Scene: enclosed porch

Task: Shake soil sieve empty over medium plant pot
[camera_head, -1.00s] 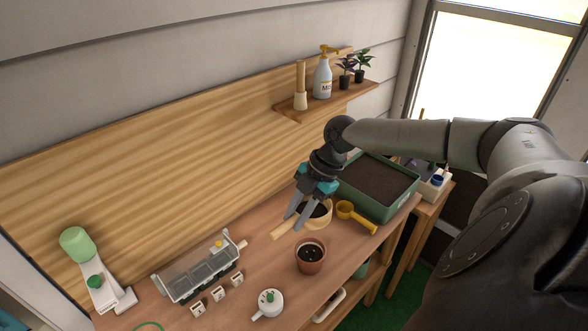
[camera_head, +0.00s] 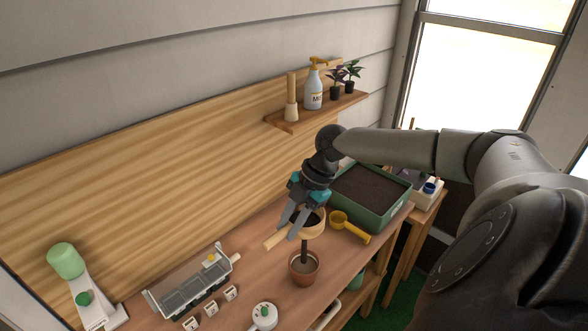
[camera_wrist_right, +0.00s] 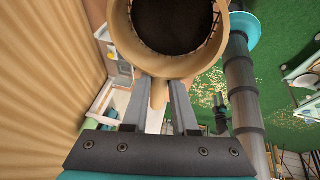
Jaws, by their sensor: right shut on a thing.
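My right gripper (camera_head: 287,230) is shut on the wooden handle of the round soil sieve (camera_head: 317,230). In the right wrist view the gripper (camera_wrist_right: 159,94) grips the handle, and the sieve (camera_wrist_right: 119,22) has dark soil inside its rim. The sieve is raised over the terracotta plant pot (camera_head: 303,277) on the table. A dark column of soil (camera_head: 304,250) runs from under the sieve into the pot. The pot stands upright with soil in it. My left gripper is not in view.
A green tray (camera_head: 375,219) of soil and a yellow scoop (camera_head: 350,228) are right of the sieve. A seed tray (camera_head: 190,289), small white blocks and a white, green-topped item (camera_head: 264,317) are left. A wall shelf (camera_head: 288,126) holds a bottle and plants.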

